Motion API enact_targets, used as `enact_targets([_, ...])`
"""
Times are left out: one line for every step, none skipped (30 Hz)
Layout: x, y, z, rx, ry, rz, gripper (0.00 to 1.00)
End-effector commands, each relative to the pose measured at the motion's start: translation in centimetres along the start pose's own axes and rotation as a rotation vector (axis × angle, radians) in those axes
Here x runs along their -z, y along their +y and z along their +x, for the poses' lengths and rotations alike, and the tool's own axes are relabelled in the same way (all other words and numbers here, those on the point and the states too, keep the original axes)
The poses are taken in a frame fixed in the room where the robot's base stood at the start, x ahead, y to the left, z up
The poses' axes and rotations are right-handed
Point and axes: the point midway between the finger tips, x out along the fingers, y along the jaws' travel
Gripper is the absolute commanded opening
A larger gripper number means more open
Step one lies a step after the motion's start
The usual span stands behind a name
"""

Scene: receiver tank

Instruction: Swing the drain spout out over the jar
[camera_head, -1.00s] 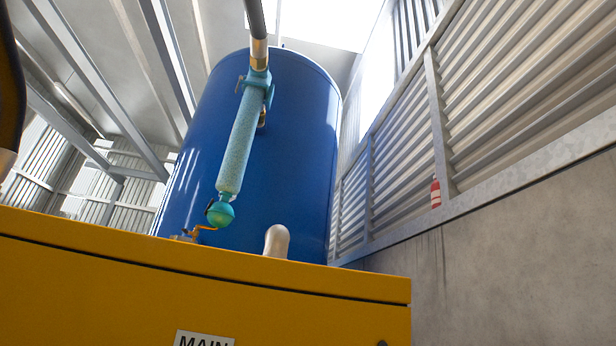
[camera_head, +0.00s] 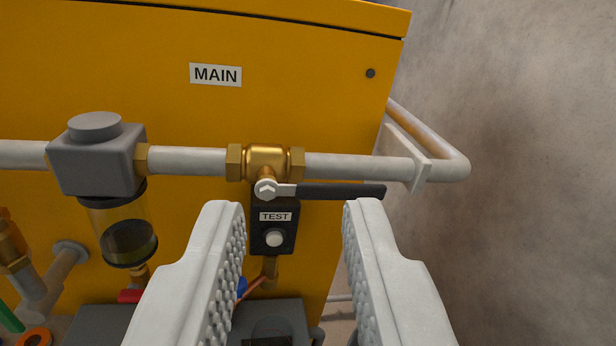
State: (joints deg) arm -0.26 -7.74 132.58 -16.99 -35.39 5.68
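My gripper (camera_head: 294,215) is open and empty, its two pale ridged fingers reaching up from the bottom of the view. Between and beyond the fingertips is a brass valve (camera_head: 267,162) with a black lever handle (camera_head: 340,191) lying level along the pipe to the right. Below the valve is a black box labelled TEST (camera_head: 272,228) with a pale round button. A brass fitting at the left edge (camera_head: 12,245) leads to a pale angled pipe; I cannot tell whether it is the drain spout. I cannot make out a jar.
A yellow cabinet labelled MAIN (camera_head: 310,90) fills the background. A pale pipe (camera_head: 190,161) crosses its front and bends back at the right. A filter with an amber bowl (camera_head: 124,228) hangs at the left. A concrete wall (camera_head: 530,170) stands at the right.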

Motion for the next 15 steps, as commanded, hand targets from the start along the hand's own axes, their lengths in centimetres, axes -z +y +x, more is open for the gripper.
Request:
enact_targets([0.3,0.06,-0.25,-0.003,0.001,0.0,0.28])
enact_targets([0.41,0.08,-0.35,-0.004,0.001,0.0,0.28])
enact_targets([0.51,0.11,-0.44,-0.005,0.001,0.0,0.28])
enact_targets([0.56,0.12,-0.49,-0.006,0.0,0.0,0.28])
enact_targets([0.59,0.13,-0.53,-0.006,0.0,0.0,0.28])
enact_targets([0.62,0.14,-0.57,-0.007,0.0,0.0,0.28])
enact_targets([0.63,0.15,-0.58,-0.007,0.0,0.0,0.28])
enact_targets([0.64,0.15,-0.59,-0.007,0.0,0.0,0.28])
enact_targets([0.63,0.15,-0.59,-0.007,-0.001,0.0,0.28])
enact_targets([0.64,0.15,-0.58,-0.007,-0.001,0.0,0.28])
enact_targets([0.63,0.14,-0.58,-0.007,-0.001,0.0,0.28])
enact_targets([0.63,0.15,-0.58,-0.007,-0.001,0.0,0.28])
enact_targets([0.63,0.14,-0.58,-0.007,-0.001,0.0,0.28])
enact_targets([0.63,0.15,-0.57,-0.007,-0.001,0.0,0.25])
enact_targets([0.63,0.14,-0.57,-0.007,-0.001,0.0,0.17])
